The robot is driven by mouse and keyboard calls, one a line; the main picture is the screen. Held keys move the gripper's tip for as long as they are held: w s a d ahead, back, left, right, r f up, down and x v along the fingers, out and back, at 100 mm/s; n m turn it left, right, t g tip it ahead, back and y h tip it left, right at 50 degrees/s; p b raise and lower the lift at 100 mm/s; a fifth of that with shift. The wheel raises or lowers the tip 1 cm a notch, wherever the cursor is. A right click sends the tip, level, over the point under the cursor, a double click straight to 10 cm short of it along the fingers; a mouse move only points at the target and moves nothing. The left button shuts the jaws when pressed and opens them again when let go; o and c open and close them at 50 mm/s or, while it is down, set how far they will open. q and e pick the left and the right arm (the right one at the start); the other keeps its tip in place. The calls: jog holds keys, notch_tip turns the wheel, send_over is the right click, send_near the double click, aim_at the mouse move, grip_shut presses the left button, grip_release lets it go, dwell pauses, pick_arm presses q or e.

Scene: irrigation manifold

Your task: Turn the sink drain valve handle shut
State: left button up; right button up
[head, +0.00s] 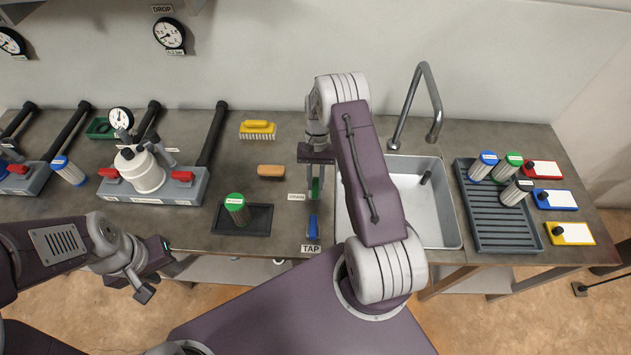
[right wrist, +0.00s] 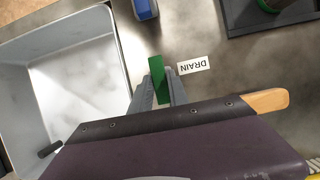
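The green drain handle (head: 315,187) stands on the counter just left of the sink, next to the DRAIN label (head: 297,197). In the right wrist view the green handle (right wrist: 157,72) lies between the two grey fingers, lengthwise along them. My right gripper (head: 314,184) reaches down over it; its fingers (right wrist: 161,80) are close together on either side and look shut on it. The handle's lower part is hidden by the fingers. My left gripper (head: 157,270) is open and empty, in front of the counter's front edge.
A blue tap handle (head: 313,228) stands close in front, by the TAP label (head: 311,249). The sink (head: 437,215) is directly right. A dark tray (head: 259,222) with a green-capped filter (head: 237,209) and a wooden-handled object (head: 271,170) lie left.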

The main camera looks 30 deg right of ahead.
jog(key=o, duration=0.3)
jog(key=b+v, duration=0.1)
jog(key=v, duration=0.8)
